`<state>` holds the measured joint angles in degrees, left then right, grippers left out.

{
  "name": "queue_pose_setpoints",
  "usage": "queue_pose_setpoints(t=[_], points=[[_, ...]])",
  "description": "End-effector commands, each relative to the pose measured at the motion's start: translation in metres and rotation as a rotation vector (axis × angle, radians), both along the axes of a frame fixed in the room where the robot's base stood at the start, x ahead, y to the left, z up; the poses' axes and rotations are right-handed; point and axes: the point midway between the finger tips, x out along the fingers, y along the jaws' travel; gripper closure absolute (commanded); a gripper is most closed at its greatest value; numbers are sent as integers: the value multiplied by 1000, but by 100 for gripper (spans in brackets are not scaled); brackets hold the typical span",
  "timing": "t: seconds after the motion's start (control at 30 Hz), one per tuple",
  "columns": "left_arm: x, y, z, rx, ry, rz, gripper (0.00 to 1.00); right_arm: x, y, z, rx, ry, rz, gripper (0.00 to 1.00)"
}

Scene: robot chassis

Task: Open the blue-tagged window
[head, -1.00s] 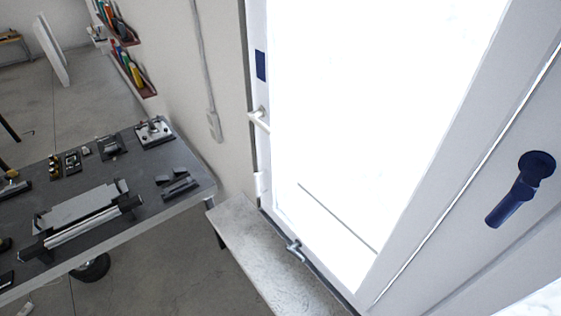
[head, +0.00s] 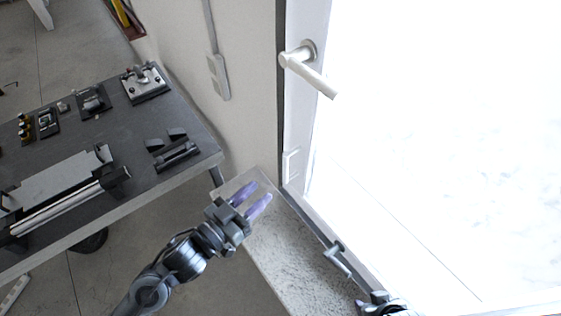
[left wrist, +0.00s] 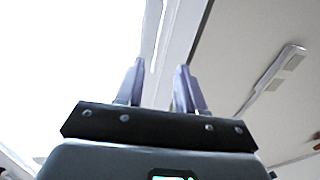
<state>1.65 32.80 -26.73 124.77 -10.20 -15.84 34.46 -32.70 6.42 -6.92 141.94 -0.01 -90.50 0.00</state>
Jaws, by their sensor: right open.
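The window (head: 303,125) has a white frame and bright glass, with a silver lever handle (head: 308,70) on its left side. The blue tag is out of view now. My left gripper (head: 262,192) is open and empty, its purple fingers apart, over the sill below and left of the handle. In the left wrist view the open fingers (left wrist: 159,78) point up toward the window frame, with nothing between them. My right gripper (head: 374,300) shows only partly at the bottom edge, by the sill, with its fingers barely visible.
A grey workbench (head: 150,195) with tools stands at the left. A stone sill (head: 275,245) runs under the window, with a small metal latch (head: 338,258) at the lower frame. A wall switch (head: 218,78) is left of the window.

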Motion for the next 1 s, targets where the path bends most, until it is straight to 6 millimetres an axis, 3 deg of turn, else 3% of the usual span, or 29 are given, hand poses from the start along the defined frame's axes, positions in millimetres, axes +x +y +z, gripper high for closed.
queue_pose_setpoints(t=[0.03, 0.17, 0.7, 1.0], points=[[4, 1, 0, 6, -18, 0, 62, -4, -1, -9, -3, 8, 1, 57], [12, -2, 6, 7, -36, 2, 62, -8, -3, -13, -11, 20, 6, 57], [71, -53, 9, 6, -37, 2, 62, -4, -2, 2, -9, 6, 5, 57], [88, -67, 7, 7, -36, 3, 62, -3, -1, 4, -2, 6, 0, 57]])
